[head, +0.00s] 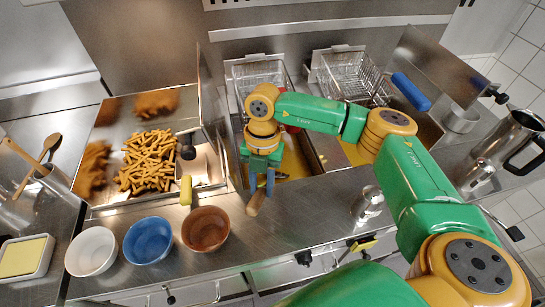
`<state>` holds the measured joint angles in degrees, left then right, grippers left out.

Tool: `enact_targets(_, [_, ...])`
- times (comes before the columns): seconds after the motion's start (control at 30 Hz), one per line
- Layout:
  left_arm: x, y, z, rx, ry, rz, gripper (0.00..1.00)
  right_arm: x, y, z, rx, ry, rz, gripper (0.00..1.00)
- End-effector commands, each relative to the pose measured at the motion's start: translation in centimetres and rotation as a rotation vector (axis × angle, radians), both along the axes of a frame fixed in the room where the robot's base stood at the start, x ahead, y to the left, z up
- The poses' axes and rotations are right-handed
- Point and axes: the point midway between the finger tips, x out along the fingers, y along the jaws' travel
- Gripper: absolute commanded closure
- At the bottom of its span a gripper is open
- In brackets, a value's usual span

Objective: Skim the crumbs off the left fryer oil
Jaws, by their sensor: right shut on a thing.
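The left fryer (318,158) is a steel vat with yellow oil (293,165), partly covered by my right arm. My right gripper (262,176) points down at the front left of this vat. It is shut on a tool with a tan wooden handle (256,203), likely the skimmer. The handle sticks out toward the front counter edge. The tool's head is hidden behind the gripper and arm. I cannot make out crumbs in the oil. The right fryer's oil (356,152) shows beside it, behind my arm. My left gripper is out of view.
Wire baskets (257,74) (345,76) stand behind the vats; a blue handle (411,91) juts out at right. A tray of fries (147,162) is at left. White (91,251), blue (148,240) and brown (205,229) bowls line the front. A steel shaker (367,204) stands right.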

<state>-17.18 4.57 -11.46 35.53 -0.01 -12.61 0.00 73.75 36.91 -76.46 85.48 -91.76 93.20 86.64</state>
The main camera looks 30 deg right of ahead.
Motion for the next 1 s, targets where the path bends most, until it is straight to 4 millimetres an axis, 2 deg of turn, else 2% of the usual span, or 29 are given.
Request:
enact_targets(0.1, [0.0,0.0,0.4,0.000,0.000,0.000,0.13,0.0,0.0,0.5,0.000,0.000,0.001,1.00])
enact_targets(0.47, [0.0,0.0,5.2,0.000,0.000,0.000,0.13,-1.0,0.2,5.8,0.001,0.002,0.002,1.00])
enact_targets(0.7, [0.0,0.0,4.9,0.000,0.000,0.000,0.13,-1.4,0.3,7.6,0.002,0.001,0.001,1.00])
enact_targets(1.0, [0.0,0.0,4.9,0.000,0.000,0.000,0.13,-1.5,0.3,7.8,0.000,0.000,0.002,1.00])
